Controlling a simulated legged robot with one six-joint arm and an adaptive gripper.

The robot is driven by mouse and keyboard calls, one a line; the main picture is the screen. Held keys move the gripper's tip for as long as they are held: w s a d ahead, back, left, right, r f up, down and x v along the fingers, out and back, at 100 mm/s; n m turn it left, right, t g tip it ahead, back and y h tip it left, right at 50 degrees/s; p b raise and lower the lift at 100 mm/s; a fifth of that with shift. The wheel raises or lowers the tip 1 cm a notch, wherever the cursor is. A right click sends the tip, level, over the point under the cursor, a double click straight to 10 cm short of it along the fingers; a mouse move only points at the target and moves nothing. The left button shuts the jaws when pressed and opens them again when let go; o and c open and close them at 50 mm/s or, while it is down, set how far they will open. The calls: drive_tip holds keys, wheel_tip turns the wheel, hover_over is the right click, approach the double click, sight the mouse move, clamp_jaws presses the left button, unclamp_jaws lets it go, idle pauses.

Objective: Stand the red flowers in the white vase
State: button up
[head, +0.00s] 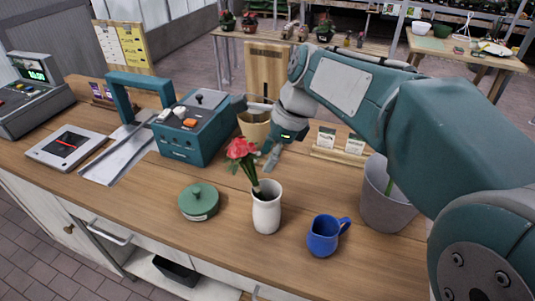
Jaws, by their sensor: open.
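The red flowers (241,150) stand in the white vase (267,212), with their stems down in its mouth. They lean to the left, and the blooms are well above the rim. The vase is upright on the wooden counter. My gripper (270,160) is just behind and to the right of the blooms, above the counter. It is open and appears apart from the stems. Its fingers are small in the picture.
A green lidded pot (199,204) is left of the vase, and a blue mug (324,236) is to its right. A grey bucket (384,203) stands farther right. A teal machine (192,128) and a beige pot (254,126) are behind. The front counter edge is close to the vase.

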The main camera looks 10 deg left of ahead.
drive_tip(key=v, duration=1.2)
drive_tip(key=shift+w+f, duration=0.1)
drive_tip(key=shift+f, duration=0.05)
idle(0.3)
drive_tip(key=s+d+f+n+t+h, duration=0.2)
drive_tip(key=s+d+f+n+t, duration=0.1)
drive_tip(key=s+d+f+n, duration=0.4)
drive_tip(key=s+d+f+n+t+h, duration=0.2)
drive_tip(key=s+d+f+n+t, duration=0.1)
drive_tip(key=s+d+f+n, duration=0.4)
drive_tip(key=shift+s+d+f+n+t, duration=0.25)
drive_tip(key=shift+s+d+n, duration=0.35)
drive_tip(key=shift+s+d, duration=1.35)
drive_tip(key=shift+w+d, duration=0.35)
drive_tip(key=shift+w, duration=0.05)
